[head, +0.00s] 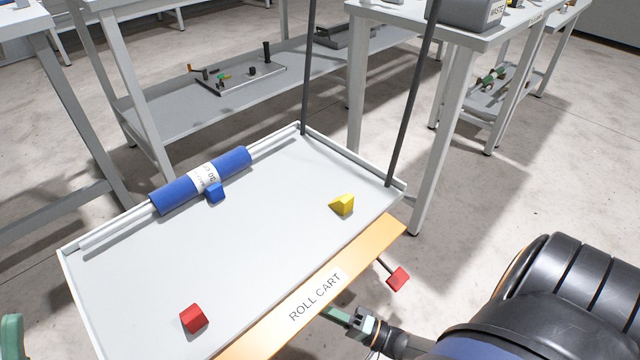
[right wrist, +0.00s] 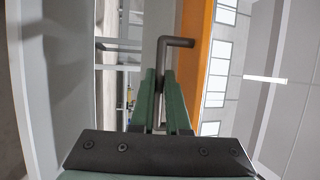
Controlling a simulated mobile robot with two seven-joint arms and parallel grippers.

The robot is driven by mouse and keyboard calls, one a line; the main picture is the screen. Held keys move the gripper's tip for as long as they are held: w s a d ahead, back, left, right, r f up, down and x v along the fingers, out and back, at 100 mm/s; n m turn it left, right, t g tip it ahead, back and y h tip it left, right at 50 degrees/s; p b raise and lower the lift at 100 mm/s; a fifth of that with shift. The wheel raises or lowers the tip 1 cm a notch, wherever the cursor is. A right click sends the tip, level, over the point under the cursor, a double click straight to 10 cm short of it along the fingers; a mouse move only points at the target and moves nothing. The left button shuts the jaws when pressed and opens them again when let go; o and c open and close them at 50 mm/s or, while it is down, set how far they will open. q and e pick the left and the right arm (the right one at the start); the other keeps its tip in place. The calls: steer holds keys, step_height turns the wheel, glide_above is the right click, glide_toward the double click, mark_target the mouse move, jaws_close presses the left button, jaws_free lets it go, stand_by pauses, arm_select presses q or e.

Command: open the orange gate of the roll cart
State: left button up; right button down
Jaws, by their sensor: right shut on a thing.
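The roll cart (head: 250,225) is a pale tray with a low rim. Its orange gate (head: 375,245) runs along the near right side, and a white ROLL CART label is on it. The gate also shows as an orange strip in the right wrist view (right wrist: 196,65). A red block on a thin rod (head: 398,279) sticks out beside the gate. My right gripper (head: 335,314) is at the gate's outer side. In the right wrist view its green fingers (right wrist: 163,95) are shut on a grey bent handle (right wrist: 177,42).
On the cart lie a blue roll (head: 175,193) on a pale bar, a blue block (head: 215,192), a yellow block (head: 343,205) and a red block (head: 194,319). Two dark posts rise at the far end. Grey tables stand behind. A green shape (head: 12,335) shows at the left edge.

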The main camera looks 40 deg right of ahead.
steer(key=shift+w+d+r+t, duration=0.1)
steer(key=shift+w+r+t, duration=0.25)
steer(key=shift+t, duration=0.05)
steer(key=c, duration=1.2)
jaws_free()
steer(key=shift+s+f, duration=0.15)
steer(key=shift+s+f, duration=0.1)
steer(key=shift+s, duration=0.1)
steer(key=shift+v, duration=3.5)
steer(key=shift+d, duration=0.1)
steer(key=shift+c, duration=0.2)
